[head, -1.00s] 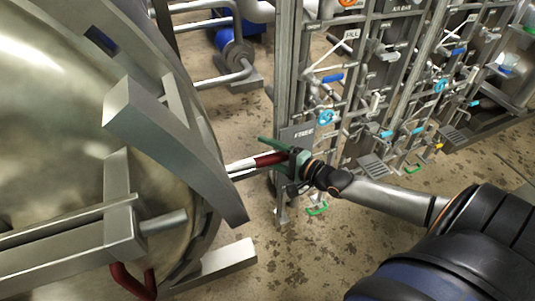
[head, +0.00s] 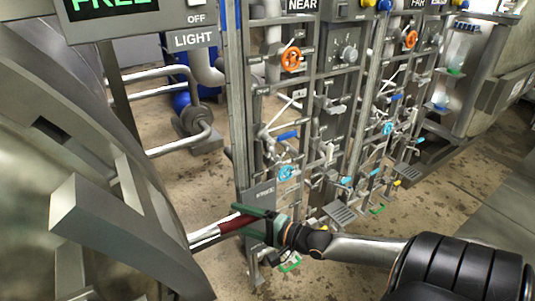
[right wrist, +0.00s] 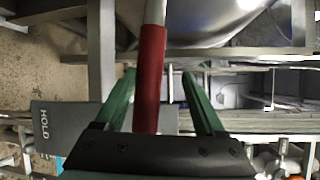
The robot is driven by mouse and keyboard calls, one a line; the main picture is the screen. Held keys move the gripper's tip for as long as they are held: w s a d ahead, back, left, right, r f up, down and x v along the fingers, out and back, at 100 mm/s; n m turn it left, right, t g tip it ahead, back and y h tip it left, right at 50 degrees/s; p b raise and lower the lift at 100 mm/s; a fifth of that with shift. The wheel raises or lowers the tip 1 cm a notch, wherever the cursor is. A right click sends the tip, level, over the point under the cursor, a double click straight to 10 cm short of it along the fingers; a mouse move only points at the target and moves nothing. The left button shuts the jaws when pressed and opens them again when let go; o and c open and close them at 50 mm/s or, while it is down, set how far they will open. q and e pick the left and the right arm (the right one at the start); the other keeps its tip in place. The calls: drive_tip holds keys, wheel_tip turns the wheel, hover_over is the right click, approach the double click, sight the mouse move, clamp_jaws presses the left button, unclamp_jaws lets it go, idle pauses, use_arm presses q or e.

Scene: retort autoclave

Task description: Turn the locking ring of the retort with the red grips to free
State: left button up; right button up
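The retort's grey metal locking ring (head: 125,235) fills the left of the head view. A bar with a red grip (head: 235,223) sticks out from it to the right. My right gripper (head: 249,220), with green fingers, is at the outer end of this grip. In the right wrist view the red grip (right wrist: 149,80) runs between the two fingers, with a visible gap on the right side, so the gripper is open around it. A sign (head: 108,10) at the top left reads FREE in green, cut off by the frame edge. My left gripper is not in view.
A valve rack (head: 243,120) with orange and blue handwheels stands close behind my right gripper. A HOLD plate (right wrist: 70,135) shows in the right wrist view. Pipes (head: 165,80) run behind the retort. Bare floor (head: 420,225) lies to the right.

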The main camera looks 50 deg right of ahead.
use_arm(q)
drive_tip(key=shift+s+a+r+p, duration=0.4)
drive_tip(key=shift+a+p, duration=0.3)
drive_tip(key=shift+p, duration=0.2)
use_arm(e)
drive_tip(key=v, duration=0.9)
use_arm(q)
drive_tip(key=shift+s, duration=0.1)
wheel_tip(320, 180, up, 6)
drive_tip(key=p, duration=0.5)
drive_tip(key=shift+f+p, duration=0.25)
drive_tip(key=shift+p, duration=0.1)
use_arm(e)
drive_tip(key=s+a+f+n+g+h, duration=0.1)
drive_tip(key=s+a+f+n+g, duration=0.2)
drive_tip(key=a+n, duration=0.6)
drive_tip(key=s+a+f+n+g+h, duration=0.1)
drive_tip(key=s+a+f+n+g, duration=0.2)
drive_tip(key=a+n, duration=0.7)
wheel_tip(320, 180, down, 5)
drive_tip(key=s+a, duration=0.1)
drive_tip(key=s, duration=0.1)
drive_tip(key=shift+s+g, duration=0.3)
drive_tip(key=shift+s, duration=0.05)
